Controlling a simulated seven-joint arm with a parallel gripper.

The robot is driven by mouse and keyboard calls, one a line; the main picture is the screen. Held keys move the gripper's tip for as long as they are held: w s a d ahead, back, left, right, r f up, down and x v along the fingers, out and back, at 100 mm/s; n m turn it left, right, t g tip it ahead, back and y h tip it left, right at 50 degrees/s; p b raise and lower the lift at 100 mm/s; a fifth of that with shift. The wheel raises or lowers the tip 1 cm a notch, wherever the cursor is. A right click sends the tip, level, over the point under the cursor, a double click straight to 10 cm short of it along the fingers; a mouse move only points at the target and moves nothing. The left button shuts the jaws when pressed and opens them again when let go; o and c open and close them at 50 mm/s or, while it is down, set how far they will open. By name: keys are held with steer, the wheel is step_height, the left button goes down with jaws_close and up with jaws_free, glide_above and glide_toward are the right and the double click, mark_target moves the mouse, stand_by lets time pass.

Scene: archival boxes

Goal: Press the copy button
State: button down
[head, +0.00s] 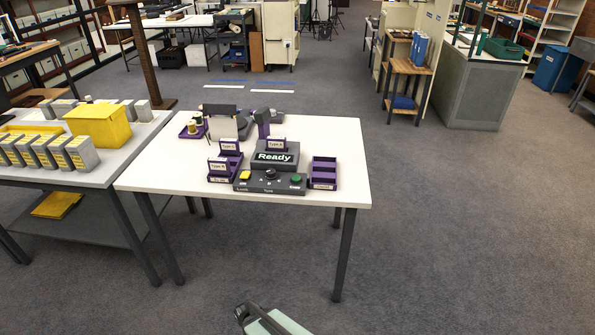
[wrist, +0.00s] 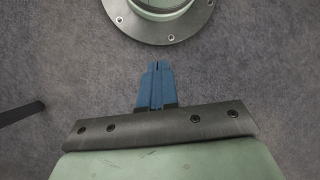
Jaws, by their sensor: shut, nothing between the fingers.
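A dark control unit (head: 270,183) with a lit "Ready" display (head: 274,157) stands on the white table (head: 345,190). Its front panel has a yellow button (head: 245,175) at the left, a dark knob (head: 270,173) in the middle and a green button (head: 297,178) at the right. The small labels are too small to read surely, so I cannot tell which button is copy. My gripper (wrist: 157,70) shows in the wrist view with its blue fingers shut and empty above the grey carpet. In the head view, part of my arm shows at the bottom edge, well apart from the table.
Purple trays with "Type" cards (head: 229,145) stand left of the display, and an empty purple tray (head: 323,172) stands at the right. A left table (head: 100,175) holds grey boxes and a yellow bin (head: 98,125). The carpet in front and right is clear.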

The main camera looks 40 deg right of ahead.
steer(key=w+d+r+n+t, duration=0.1)
steer(key=w+d+r+n, duration=0.2)
steer(key=w, duration=0.4)
steer(key=w+d+r+n+t, duration=0.1)
steer(key=w+d+r, duration=0.3)
steer(key=w+r, duration=0.25)
step_height(320, 180, up, 44)
steer(key=n+t, duration=0.2)
steer(key=t, duration=0.2)
glide_above(297, 177)
steer(key=d, duration=0.2)
steer(key=shift+s+y, duration=0.15)
steer(key=shift+y, duration=0.15)
steer(key=shift+a+f, duration=0.1)
steer(key=f, duration=0.4)
steer(key=a+f, duration=0.1)
steer(key=f, duration=0.8)
steer(key=shift+w+a+f, duration=0.2)
steer(key=shift+a+f, duration=0.05)
steer(key=shift+f, duration=0.15)
